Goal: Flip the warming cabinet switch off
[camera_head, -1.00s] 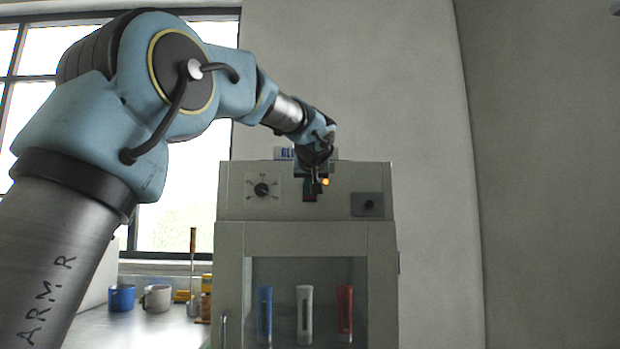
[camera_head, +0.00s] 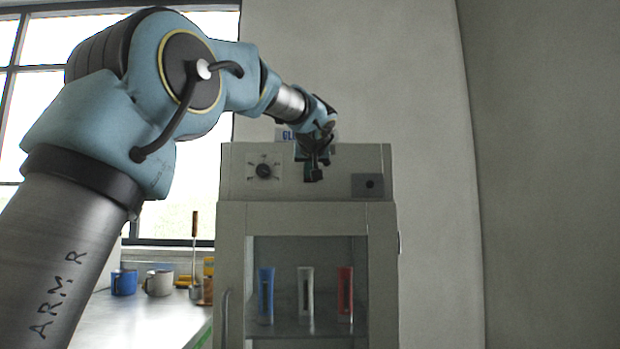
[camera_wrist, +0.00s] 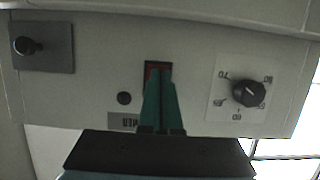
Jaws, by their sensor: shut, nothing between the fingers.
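The warming cabinet (camera_head: 232,220) stands ahead, with its control panel along the top. In the wrist view, where the panel looks upside down, the switch (camera_wrist: 150,66) is a dark rectangle with red showing inside. My gripper (camera_wrist: 162,72) is shut and empty, its green fingertips right in front of the switch and covering its lower part. I cannot tell whether they touch it. A small round indicator lamp (camera_wrist: 124,98) beside the switch looks dark. In the head view my gripper (camera_head: 314,176) hides the switch.
A dial (camera_head: 264,170) and a grey plate with a dark knob (camera_head: 370,184) flank the switch. Blue, white and red tubes stand behind the cabinet's glass door. A blue mug (camera_head: 123,283) and a pale mug (camera_head: 158,283) sit on the counter at left.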

